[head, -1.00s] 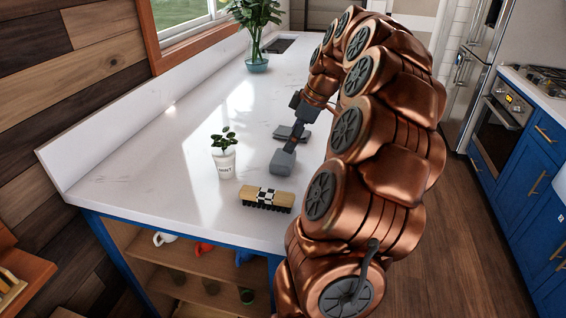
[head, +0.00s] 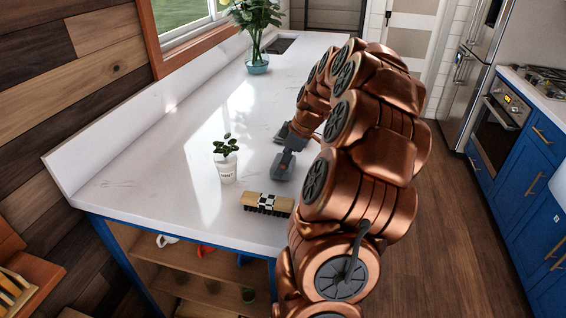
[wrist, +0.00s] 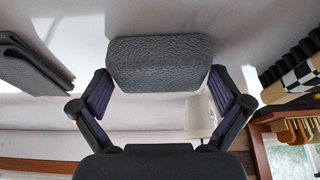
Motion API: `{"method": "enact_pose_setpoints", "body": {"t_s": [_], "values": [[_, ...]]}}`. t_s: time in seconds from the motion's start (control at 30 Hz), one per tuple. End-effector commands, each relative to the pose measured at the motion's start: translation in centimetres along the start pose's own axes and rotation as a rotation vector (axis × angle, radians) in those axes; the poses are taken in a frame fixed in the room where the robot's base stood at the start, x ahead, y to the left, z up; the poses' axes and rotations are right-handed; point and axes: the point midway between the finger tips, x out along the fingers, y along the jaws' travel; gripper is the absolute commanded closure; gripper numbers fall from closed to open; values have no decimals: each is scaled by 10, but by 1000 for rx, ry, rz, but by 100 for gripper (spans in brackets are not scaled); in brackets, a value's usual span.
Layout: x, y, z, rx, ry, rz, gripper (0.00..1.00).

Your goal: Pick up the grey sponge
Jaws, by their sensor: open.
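The grey sponge (head: 283,167) is a dark textured block on the white counter, past the brush in the head view. In the wrist view the sponge (wrist: 158,62) lies straight ahead, at and beyond the fingertips. My gripper (wrist: 160,88) is open, with one finger at each side of the sponge's near end. In the head view my gripper (head: 291,145) is low over the counter at the sponge. I cannot tell whether the fingers touch it.
A brush (head: 267,203) with a checkered band lies near the counter's front edge. A small potted plant (head: 226,165) stands left of the sponge. A folded grey cloth (wrist: 35,62) lies to one side.

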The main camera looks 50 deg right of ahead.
Motion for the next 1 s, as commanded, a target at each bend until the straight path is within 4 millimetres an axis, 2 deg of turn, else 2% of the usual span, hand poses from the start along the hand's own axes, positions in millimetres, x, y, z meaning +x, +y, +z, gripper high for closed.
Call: {"method": "enact_pose_setpoints", "body": {"t_s": [0.27, 0.57, 0.83, 1.0], "values": [[4, 0, 0, 0, 1, 3, 0], [4, 0, 0, -1, 1, 2, 31], [3, 0, -1, -1, 1, 2, 31], [-8, 1, -6, -4, 1, 6, 31]]}}
